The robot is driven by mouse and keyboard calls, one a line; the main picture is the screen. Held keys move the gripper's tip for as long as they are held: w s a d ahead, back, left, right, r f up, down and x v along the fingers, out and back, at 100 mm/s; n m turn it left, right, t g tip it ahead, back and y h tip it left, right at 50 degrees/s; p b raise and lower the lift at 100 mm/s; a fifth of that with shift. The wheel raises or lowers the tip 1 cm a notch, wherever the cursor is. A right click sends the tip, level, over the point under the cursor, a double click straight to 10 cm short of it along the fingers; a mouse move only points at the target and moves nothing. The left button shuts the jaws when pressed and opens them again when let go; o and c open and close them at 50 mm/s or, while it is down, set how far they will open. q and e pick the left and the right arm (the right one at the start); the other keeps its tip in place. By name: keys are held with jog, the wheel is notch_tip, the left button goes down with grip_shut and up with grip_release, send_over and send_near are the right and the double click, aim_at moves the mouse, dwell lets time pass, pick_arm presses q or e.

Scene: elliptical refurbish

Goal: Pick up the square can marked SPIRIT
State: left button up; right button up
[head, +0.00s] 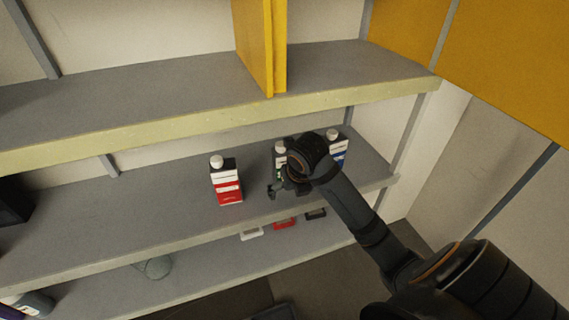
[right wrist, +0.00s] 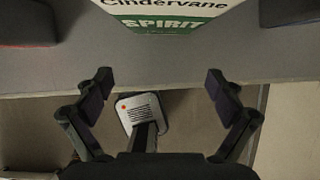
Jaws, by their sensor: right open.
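The SPIRIT can (right wrist: 166,14) shows in the right wrist view at the top middle, with a white and green label reading Cindervane and SPIRIT. Its upper part is cut off by the frame. In the head view the can with the white cap (head: 280,147) stands upright on the middle shelf, mostly hidden behind my right gripper (head: 281,188). In the right wrist view my right gripper (right wrist: 160,88) is open and empty, its fingers spread at the shelf's front edge, with the can ahead between them and apart from them. My left gripper is not in view.
A red and white can (head: 228,184) stands left of the gripper, and a blue and white can (head: 339,147) stands to the right. White, red and dark items lie on the lower shelf.

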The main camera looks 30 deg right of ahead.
jog(key=shift+w, duration=0.15)
jog(key=w, duration=0.1)
jog(key=w+d+p, duration=0.1)
jog(key=w+p, duration=0.1)
jog(key=shift+w+d+r, duration=0.2)
jog(key=shift+w+r, duration=0.05)
jog(key=shift+w, duration=0.15)
jog(key=shift+w+d+f+p, duration=0.15)
jog(key=shift+w+f+p, duration=0.35)
jog(key=shift+w+f, duration=0.2)
jog(key=shift+f, duration=0.15)
jog(key=shift+s, duration=0.15)
jog(key=shift+c, duration=1.6)
jog(key=c, duration=1.4)
